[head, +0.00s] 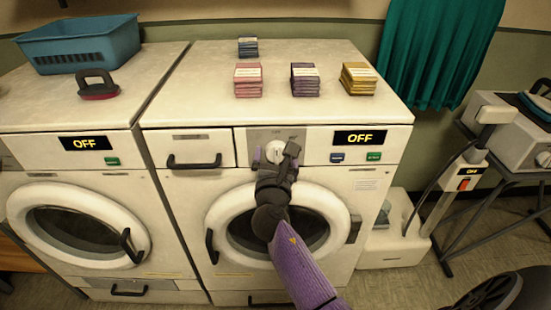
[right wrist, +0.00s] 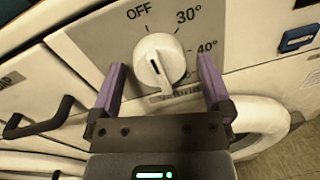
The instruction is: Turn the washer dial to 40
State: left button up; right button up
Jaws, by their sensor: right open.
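The washer dial (right wrist: 163,52) is a white knob on a grey panel of the right-hand washer. In the right wrist view the marks OFF, 30° and 40° (right wrist: 207,48) run clockwise around it; a lower mark is partly hidden. A short dark line shows on the knob's lower face; I cannot tell surely which mark it stands for. My right gripper (right wrist: 160,66) is open, its purple fingers on either side of the dial with gaps. In the head view my right gripper (head: 273,157) covers part of the dial. My left gripper is out of view.
The right washer (head: 185,95) shows OFF on its display (head: 360,137). A drawer handle (head: 194,162) sticks out left of the dial.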

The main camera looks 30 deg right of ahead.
jog(key=c, duration=1.2)
jog(key=m, duration=0.9)
jog(key=shift+g+y, duration=0.3)
jog(key=shift+y, duration=0.1)
jog(key=m, duration=0.5)
jog(key=shift+y, duration=0.3)
jog(key=shift+s+m, duration=0.1)
jog(key=shift+m, duration=2.1)
